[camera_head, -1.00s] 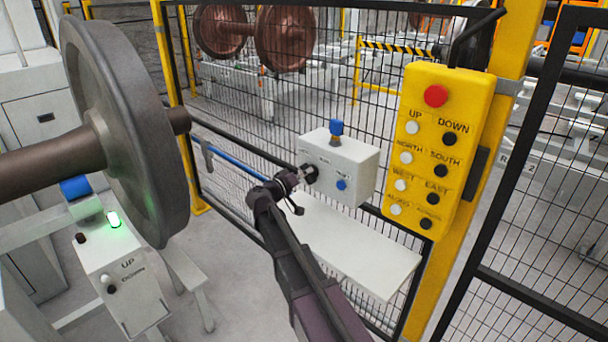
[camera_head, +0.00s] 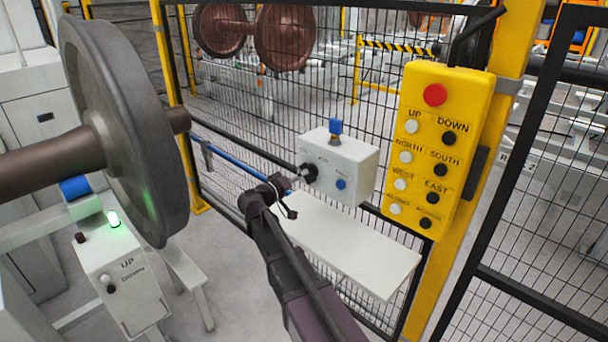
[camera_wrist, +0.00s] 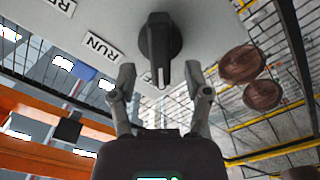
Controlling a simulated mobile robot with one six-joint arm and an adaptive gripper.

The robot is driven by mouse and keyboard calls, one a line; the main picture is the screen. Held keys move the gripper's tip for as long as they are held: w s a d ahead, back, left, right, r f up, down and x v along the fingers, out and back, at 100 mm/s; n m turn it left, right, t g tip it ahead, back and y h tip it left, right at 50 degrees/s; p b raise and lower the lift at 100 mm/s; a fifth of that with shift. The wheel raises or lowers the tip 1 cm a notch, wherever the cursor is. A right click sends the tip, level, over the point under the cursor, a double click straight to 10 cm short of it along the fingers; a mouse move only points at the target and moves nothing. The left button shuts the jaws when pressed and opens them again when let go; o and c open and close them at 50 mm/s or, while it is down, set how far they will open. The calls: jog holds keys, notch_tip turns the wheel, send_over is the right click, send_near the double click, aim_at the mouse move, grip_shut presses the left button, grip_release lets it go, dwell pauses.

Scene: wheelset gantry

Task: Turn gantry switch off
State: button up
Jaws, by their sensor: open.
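The switch box (camera_head: 352,160) is white and stands at the wire fence. Its black rotary switch (camera_head: 309,173) is on the front face. In the wrist view the black switch knob (camera_wrist: 158,42) has its lever pointing down the picture, with a RUN label (camera_wrist: 102,47) to its left. My gripper (camera_head: 287,189) is open and empty, a short gap off the switch at its lower left. In the wrist view my gripper's fingers (camera_wrist: 162,76) are spread either side of the lever's line, not touching it.
A blue button (camera_head: 341,184) is on the box front, and a blue-topped part (camera_head: 336,128) on its top. A white shelf (camera_head: 345,245) lies below. A yellow pendant (camera_head: 437,150) hangs at the right. A large wheel (camera_head: 125,130) stands at the left.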

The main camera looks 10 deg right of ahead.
jog(key=v, duration=0.9)
jog(key=s+d+f+g+y+p, duration=0.55)
jog(key=s+d+f+g, duration=0.2)
jog(key=s+d, duration=0.3)
jog(key=s+f+n+g+y+p, duration=0.1)
jog(key=s+f+g+y+p, duration=0.1)
jog(key=s+y, duration=0.7)
jog(key=s+g+p, duration=0.1)
jog(key=s, duration=0.1)
jog(key=shift+s+a+n+p, duration=0.25)
jog(key=shift+s+n+p, duration=0.05)
